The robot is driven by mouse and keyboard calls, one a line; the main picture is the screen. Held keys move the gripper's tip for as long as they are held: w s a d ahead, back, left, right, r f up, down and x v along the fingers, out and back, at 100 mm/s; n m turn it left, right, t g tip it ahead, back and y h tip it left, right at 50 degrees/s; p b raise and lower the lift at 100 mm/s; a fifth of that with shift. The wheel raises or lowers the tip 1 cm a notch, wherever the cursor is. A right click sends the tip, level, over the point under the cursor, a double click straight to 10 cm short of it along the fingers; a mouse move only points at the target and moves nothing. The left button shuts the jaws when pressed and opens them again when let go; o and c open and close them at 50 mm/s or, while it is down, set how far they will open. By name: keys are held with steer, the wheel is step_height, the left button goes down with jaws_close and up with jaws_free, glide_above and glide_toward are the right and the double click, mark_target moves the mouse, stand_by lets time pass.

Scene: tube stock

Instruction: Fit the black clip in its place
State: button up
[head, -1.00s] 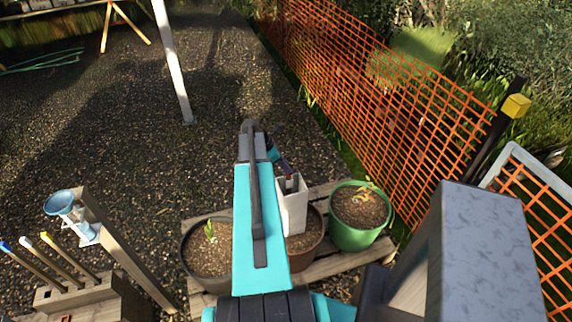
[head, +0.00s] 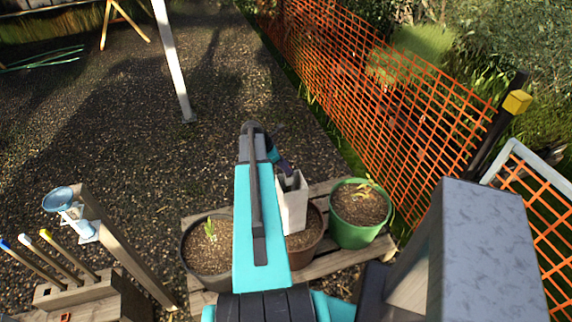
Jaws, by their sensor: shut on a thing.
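My gripper (head: 285,167) shows small and dark beyond the end of my teal arm, just above a tall white holder (head: 292,205). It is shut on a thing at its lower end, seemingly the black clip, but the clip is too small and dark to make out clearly. The holder stands upright among the plant pots, with a notched top and a dark opening. I cannot tell whether the held thing touches the holder. My arm hides part of the gripper and the holder's left surroundings.
A black pot (head: 196,262), a brown pot (head: 304,241) and a green pot (head: 358,236) stand on a wooden pallet (head: 330,266). A wooden block (head: 85,297) with coloured rods is at lower left. An orange mesh fence (head: 365,100) runs along the right. Gravel lies open beyond.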

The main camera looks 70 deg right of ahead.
steer(key=shift+f, duration=1.05)
stand_by(0.4)
steer(key=o, duration=1.1)
steer(key=shift+r+b, duration=0.1)
steer(key=shift+b, duration=0.2)
steer(key=shift+b+v, duration=1.55)
steer(key=shift+v, duration=5.3)
